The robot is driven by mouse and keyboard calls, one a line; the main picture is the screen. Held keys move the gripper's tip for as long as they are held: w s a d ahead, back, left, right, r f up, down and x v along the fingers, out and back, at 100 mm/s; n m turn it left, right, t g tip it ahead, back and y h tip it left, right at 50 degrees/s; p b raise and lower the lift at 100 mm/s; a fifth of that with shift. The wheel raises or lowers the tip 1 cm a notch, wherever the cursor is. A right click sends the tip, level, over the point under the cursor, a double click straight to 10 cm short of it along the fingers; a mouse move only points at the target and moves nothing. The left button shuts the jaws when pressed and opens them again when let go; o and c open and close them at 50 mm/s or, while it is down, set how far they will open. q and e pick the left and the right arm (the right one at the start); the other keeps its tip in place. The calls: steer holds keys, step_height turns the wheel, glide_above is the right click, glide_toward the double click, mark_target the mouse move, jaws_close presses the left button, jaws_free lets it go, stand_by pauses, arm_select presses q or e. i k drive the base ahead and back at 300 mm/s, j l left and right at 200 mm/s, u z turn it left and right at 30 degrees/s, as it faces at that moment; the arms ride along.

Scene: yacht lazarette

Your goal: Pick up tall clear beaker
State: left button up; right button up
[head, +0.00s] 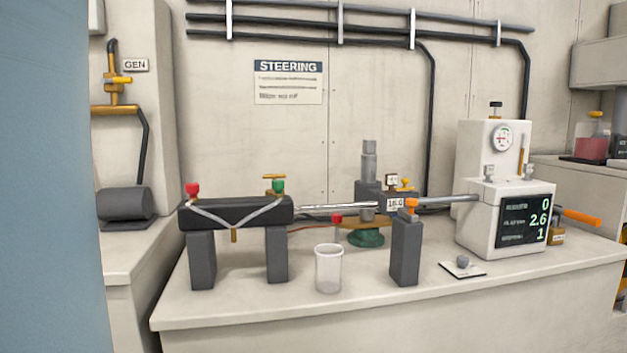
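The tall clear beaker (328,268) stands upright on the pale bench, near its front edge and left of the middle. It looks empty, and no gripper touches it. It stands between the black bench-like stand on the left and a dark upright block on the right. Neither of my grippers shows in the head view.
The black stand (236,213) has red and green valve knobs. The dark block (405,250) and a metal rod (340,207) are close behind and beside the beaker. A white machine with a display (524,222) stands right. The bench front (365,312) is clear.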

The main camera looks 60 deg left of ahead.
mark_target(328, 257)
steer(key=u, duration=2.25)
